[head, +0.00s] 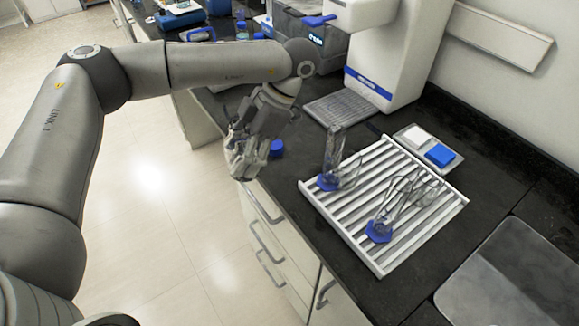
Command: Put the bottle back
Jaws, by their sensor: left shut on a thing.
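My left gripper (245,155) is over the front edge of the dark counter, left of the white slatted rack (345,222). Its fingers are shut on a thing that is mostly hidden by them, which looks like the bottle. A blue cap-like part (277,148) shows just right of the fingers; I cannot tell for sure whether it belongs to the held bottle. My right gripper is out of view.
A white machine (385,55) stands at the back. Bare counter separates gripper and rack.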

